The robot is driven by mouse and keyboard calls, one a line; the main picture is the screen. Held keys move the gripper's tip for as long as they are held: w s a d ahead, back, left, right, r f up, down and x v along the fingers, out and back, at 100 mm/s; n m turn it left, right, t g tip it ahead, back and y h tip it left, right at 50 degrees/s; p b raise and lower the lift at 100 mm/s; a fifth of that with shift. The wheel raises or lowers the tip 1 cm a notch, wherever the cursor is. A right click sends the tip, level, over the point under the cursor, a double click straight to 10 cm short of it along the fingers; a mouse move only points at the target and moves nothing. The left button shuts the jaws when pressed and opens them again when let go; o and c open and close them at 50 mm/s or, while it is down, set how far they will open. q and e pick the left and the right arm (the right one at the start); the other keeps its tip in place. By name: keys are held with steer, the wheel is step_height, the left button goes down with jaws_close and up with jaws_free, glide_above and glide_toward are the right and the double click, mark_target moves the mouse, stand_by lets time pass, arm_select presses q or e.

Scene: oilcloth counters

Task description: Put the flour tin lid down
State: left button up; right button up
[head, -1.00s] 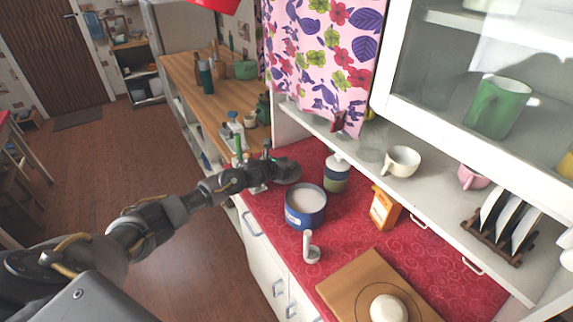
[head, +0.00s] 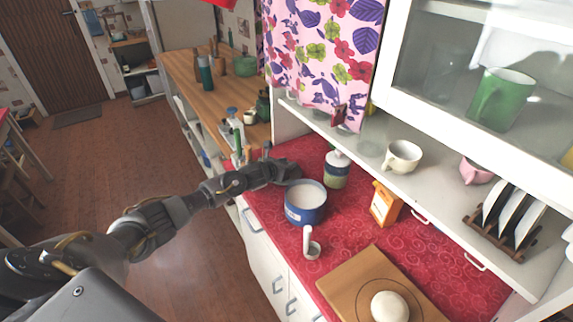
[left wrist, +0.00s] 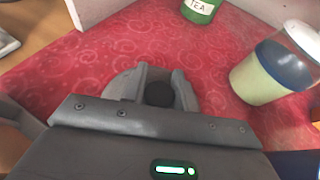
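The flour tin (head: 305,208) is blue and stands open on the red oilcloth, with white contents showing. My left gripper (head: 285,172) is just left of and behind it, low over the far end of the red counter. In the left wrist view my left gripper (left wrist: 159,80) has its fingers on both sides of a dark round knob, which I take for that of the flour tin lid (left wrist: 158,94). The rest of the lid is mostly hidden by the gripper, and I cannot tell whether it touches the cloth. My right gripper is not in view.
A green TEA tin (left wrist: 200,8) is beyond the fingers. An orange box (head: 384,205), a white upright holder (head: 311,245) and a wooden board (head: 350,280) stand nearer. Bare cloth (left wrist: 60,80) lies left of the fingers.

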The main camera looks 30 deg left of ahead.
arm_select(q)
steer(key=o, duration=0.4)
steer(key=shift+r+p, duration=0.6)
steer(key=shift+p, duration=0.15)
steer(key=shift+s, duration=0.3)
steer(key=b+v, duration=0.2)
steer(key=v, duration=0.8)
steer(key=shift+s+a+r+b, duration=0.1)
steer(key=shift+s+b, duration=0.05)
steer(key=shift+b, duration=0.25)
steer(key=shift+s+r, duration=0.25)
steer(key=shift+s, duration=0.2)
steer(key=shift+s, duration=0.1)
